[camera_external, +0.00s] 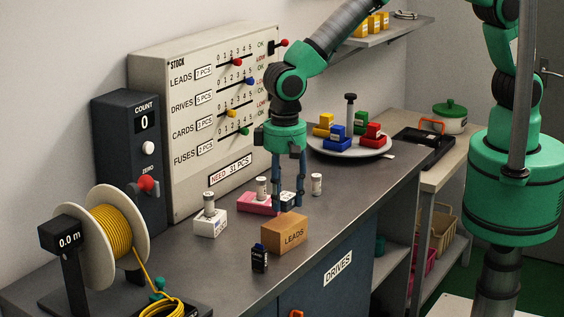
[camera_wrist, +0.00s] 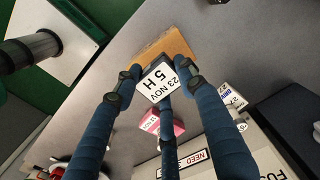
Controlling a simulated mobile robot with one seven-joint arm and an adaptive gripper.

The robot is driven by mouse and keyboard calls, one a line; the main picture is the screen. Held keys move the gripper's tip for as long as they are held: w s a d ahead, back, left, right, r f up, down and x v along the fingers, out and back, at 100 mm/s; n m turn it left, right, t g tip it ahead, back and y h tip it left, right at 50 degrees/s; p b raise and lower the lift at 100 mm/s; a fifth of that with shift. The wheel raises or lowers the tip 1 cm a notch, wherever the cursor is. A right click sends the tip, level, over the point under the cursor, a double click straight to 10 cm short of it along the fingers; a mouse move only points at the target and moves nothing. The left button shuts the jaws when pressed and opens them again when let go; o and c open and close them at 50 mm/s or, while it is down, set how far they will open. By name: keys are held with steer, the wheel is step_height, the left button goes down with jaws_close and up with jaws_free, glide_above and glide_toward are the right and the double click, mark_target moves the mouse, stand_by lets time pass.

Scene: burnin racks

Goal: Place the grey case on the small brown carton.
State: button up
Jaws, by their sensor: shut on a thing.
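The small brown carton (camera_external: 285,236), marked LEADS, stands on the grey bench near its front edge. My gripper (camera_external: 287,204) points down just above or behind the carton's back edge. In the wrist view the blue fingers of my gripper (camera_wrist: 160,80) are closed around a small case (camera_wrist: 158,86) with a white label reading 23 NOV 5 H. The label covers most of the side that shows. The brown carton (camera_wrist: 165,47) shows right beyond the case. I cannot tell whether the case touches it. In the external view the fingers mostly hide the case.
A dark small block (camera_external: 259,258) stands close in front of the carton. A white block (camera_external: 210,222) with a cylinder and a pink block (camera_external: 258,204) are behind it. A cable reel (camera_external: 112,240) is at left, a plate (camera_external: 350,146) with coloured blocks at right.

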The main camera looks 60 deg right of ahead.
mark_target(284, 208)
steer(key=shift+a+f, duration=0.1)
stand_by(0.3)
steer(key=shift+f, duration=1.7)
steer(key=shift+f, duration=0.15)
steer(key=o, duration=1.2)
step_height(284, 208, up, 12)
steer(key=shift+r, duration=0.2)
